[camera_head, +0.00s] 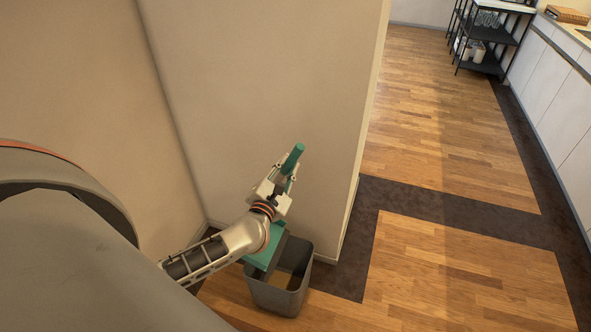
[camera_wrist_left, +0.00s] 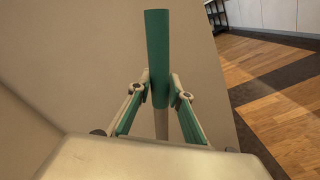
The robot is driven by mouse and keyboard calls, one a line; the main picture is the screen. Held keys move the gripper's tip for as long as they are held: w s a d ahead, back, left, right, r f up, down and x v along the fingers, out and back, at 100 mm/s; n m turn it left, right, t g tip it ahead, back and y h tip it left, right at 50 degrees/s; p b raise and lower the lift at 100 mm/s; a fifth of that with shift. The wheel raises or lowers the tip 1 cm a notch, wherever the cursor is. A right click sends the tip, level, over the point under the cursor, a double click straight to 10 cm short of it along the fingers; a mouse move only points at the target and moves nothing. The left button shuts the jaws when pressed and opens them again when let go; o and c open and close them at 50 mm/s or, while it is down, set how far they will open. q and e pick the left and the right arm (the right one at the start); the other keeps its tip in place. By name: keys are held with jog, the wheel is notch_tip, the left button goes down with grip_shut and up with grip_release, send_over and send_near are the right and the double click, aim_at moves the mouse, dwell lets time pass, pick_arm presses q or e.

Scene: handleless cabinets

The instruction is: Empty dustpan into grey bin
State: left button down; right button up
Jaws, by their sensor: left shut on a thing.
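My left gripper (camera_head: 284,181) is shut on the green handle of the dustpan (camera_head: 262,256). The handle sticks up past the fingers. In the left wrist view the green handle stands between the two fingers of my left gripper (camera_wrist_left: 161,92). The dustpan's green pan shows partly behind my left wrist, over the back left part of the grey bin's opening. The grey bin (camera_head: 279,299) stands upright on the floor by the wall corner. I cannot tell whether the pan touches its rim or holds anything. My right gripper is not in view.
Beige walls close in behind and to the left of the bin, with a wall end (camera_head: 356,150) just right of it. The wood floor (camera_head: 460,270) to the right is clear. A black shelf rack (camera_head: 488,40) and white cabinets (camera_head: 552,80) stand farther off.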

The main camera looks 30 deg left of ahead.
pick_arm(q)
jog(key=shift+n, duration=0.5)
jog(key=shift+s+a+r+b, duration=0.1)
jog(key=shift+s+a+b, duration=0.15)
jog(key=shift+a, duration=0.85)
jog(key=shift+s+a+r+b, duration=0.15)
jog(key=shift+s+a, duration=0.1)
jog(key=shift+a, duration=0.8)
jog(key=s+a+n+b, duration=0.2)
jog(key=a+b, duration=0.1)
jog(key=a, duration=0.6)
jog(key=s+a+n+b, duration=0.2)
jog(key=a+b, duration=0.1)
jog(key=a, duration=0.6)
jog(key=shift+s+r, duration=0.15)
jog(key=shift+r, duration=0.25)
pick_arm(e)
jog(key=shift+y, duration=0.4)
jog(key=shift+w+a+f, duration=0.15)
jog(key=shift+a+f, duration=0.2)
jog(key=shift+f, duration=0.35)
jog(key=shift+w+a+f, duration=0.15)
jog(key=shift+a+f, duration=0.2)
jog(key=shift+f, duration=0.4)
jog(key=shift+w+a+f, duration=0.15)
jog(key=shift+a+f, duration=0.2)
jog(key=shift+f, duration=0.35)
pick_arm(q)
jog(key=shift+d, duration=0.1)
